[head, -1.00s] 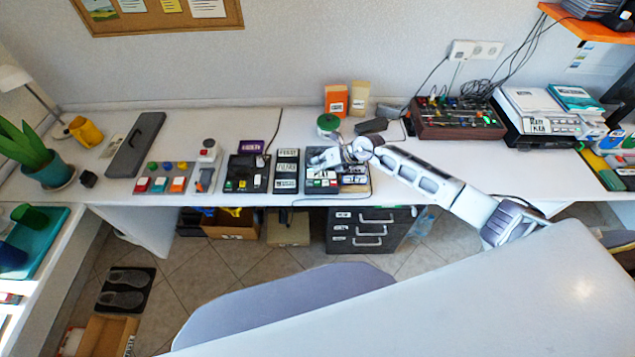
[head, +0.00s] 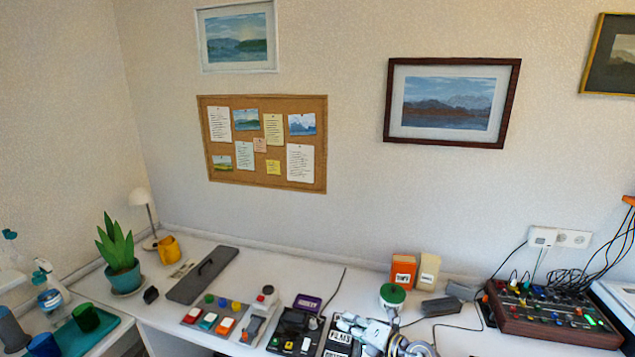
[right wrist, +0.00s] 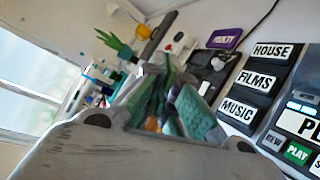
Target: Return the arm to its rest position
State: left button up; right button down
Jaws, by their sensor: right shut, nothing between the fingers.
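My right gripper (head: 345,324) is low in the head view, at the bottom edge, with its wrist running out of the picture to the lower right. It is above the desk beside the black labelled cases. In the right wrist view its fingers (right wrist: 165,108) are shut with nothing between them. In that view the case labelled FILMS (right wrist: 254,81) and a player with a PLAY button (right wrist: 297,153) lie to the right of the fingers, apart from them. My left gripper is not in view, and most of my right arm is cut off below.
The white desk (head: 285,262) carries a button panel (head: 214,318), a black device (head: 295,332), a purple box (head: 307,303), a green-topped round container (head: 392,295), orange and cream boxes (head: 403,270) and a mixer (head: 548,314).

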jog(key=s+d+r+m+t+h, duration=0.2)
jog(key=d+r+m+t+h, duration=0.6)
jog(key=m, duration=0.9)
jog(key=s+d+f+m+g+h, duration=0.5)
jog(key=s+d+m+h, duration=0.15)
jog(key=m, duration=0.25)
jog(key=s+a+f+m+g+y, duration=0.15)
jog(key=s+f+g, duration=0.3)
jog(key=s, duration=0.65)
jog(key=s+f+m+g+y, duration=0.25)
jog(key=s+g, duration=0.35)
jog(key=s, duration=0.5)
notch_tip(320, 180, down, 36)
jog(key=s+b, duration=0.1)
jog(key=s, duration=0.2)
jog(key=s+d+f+g, duration=0.1)
jog(key=s+d+f, duration=0.1)
jog(key=s+f, duration=0.8)
jog(key=s+d+f+g+b, duration=0.1)
jog(key=s+d+f, duration=0.1)
jog(key=s+f, duration=0.8)
jog(key=shift+s+d, duration=0.2)
jog(key=shift+s, duration=0.75)
